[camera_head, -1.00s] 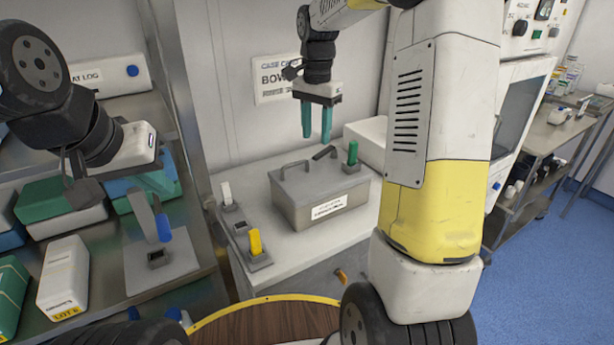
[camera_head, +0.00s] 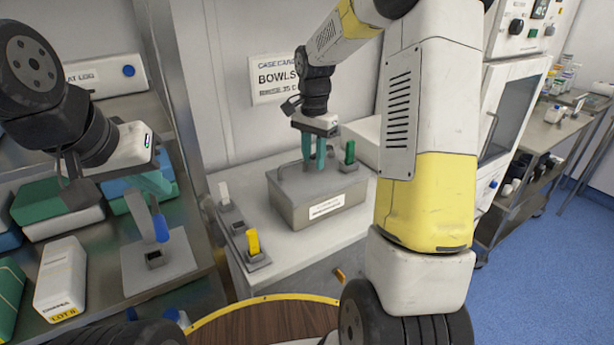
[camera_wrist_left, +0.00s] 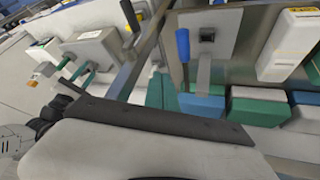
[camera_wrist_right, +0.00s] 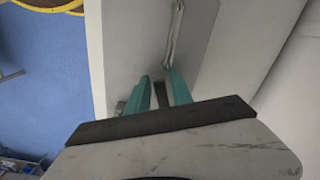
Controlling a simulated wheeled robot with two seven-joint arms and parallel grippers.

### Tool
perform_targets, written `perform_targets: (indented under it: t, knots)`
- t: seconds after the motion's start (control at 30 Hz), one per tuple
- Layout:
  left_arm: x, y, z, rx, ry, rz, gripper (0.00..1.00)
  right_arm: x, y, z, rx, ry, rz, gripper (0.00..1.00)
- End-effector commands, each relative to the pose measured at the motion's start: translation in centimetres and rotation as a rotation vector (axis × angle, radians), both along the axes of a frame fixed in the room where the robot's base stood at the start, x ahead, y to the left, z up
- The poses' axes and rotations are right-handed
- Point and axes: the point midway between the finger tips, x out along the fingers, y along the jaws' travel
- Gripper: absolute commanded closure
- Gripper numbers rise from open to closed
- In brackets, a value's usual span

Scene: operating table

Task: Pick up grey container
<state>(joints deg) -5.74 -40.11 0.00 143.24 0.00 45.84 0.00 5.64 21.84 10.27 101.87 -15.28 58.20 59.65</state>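The grey container (camera_head: 295,208) is a lidded metal box with a white front label, standing on a white-topped cart. It has a looped handle (camera_head: 290,163) on the left of its lid; the right side of the lid is partly hidden by my gripper. My right gripper (camera_head: 314,168) points down, its teal fingers apart and low over the lid. In the right wrist view, a dark bar (camera_wrist_right: 160,95) shows between the fingers; contact cannot be told. My left gripper (camera_head: 155,180) is far left by the shelf, away from the container; its finger gap is unclear.
Yellow (camera_head: 252,242), white (camera_head: 224,193) and green (camera_head: 349,152) upright clips stand around the container on the cart top (camera_head: 285,255). Boxes crowd the left shelf, with a white box (camera_head: 62,278) at front. A wall stands behind the cart.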

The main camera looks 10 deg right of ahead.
Motion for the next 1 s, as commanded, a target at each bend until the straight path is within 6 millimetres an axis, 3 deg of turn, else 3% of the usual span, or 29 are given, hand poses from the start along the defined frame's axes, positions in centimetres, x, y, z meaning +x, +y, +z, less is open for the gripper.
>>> perform_targets:
  t: [0.03,0.1,0.13,1.0]
  knots:
    - [0.0,0.0,0.0,0.0,0.0,0.0,1.0,0.01,0.0,0.02,0.0,0.0,0.0,0.85]
    - [0.0,0.0,0.0,0.0,0.0,0.0,1.0,0.01,0.0,0.03,0.0,0.0,0.0,0.99]
    - [0.0,0.0,0.0,0.0,0.0,0.0,1.0,0.01,0.0,0.03,0.0,0.0,0.0,1.0]
    - [0.0,0.0,0.0,0.0,0.0,0.0,1.0,0.05,0.03,0.1,0.0,-0.003,0.002,1.0]
